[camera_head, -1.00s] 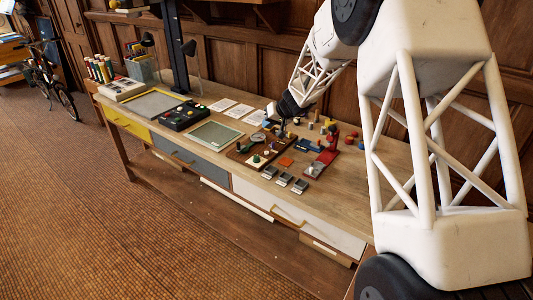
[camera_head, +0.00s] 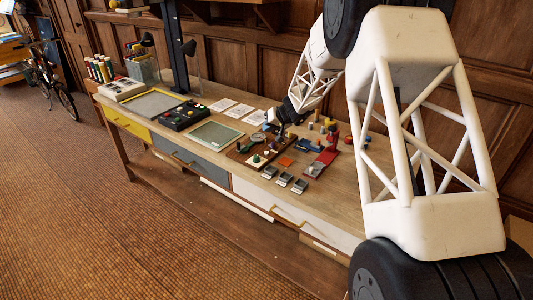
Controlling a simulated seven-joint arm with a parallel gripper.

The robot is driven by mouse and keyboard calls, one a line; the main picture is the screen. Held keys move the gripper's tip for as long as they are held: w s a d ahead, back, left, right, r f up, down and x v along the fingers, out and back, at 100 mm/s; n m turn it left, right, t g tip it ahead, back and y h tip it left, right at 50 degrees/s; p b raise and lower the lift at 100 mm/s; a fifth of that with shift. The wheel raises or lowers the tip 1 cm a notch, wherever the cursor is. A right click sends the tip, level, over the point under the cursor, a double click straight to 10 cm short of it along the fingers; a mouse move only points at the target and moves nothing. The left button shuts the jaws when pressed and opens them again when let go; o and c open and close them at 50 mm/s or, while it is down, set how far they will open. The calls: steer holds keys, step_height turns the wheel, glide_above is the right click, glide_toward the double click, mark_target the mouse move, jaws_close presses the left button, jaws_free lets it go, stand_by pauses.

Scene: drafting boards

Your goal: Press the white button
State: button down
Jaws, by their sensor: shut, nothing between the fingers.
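A black box (camera_head: 184,116) with several small coloured buttons on its top lies on the desk, left of centre. The buttons are too small for me to tell surely which one is white. My gripper (camera_head: 281,133) is shut and points down over the right half of the desk. It is by the back of a brown wooden board (camera_head: 243,158) with small pegs, well to the right of the black box. Its fingertips are small and dark, and I cannot tell whether they touch anything.
A grey-green framed panel (camera_head: 215,135) lies between the black box and the board. A dark post (camera_head: 178,50) stands behind the box. A red stand (camera_head: 325,158), grey blocks (camera_head: 284,179) and small coloured pieces crowd the right. A white case (camera_head: 121,89) is far left.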

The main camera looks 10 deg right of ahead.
mark_target(268, 151)
steer(key=shift+f, duration=4.15)
steer(key=shift+f, duration=0.85)
steer(key=shift+r, duration=0.8)
steer(key=shift+r, duration=0.15)
steer(key=shift+r, duration=2.35)
steer(key=shift+s+r, duration=0.1)
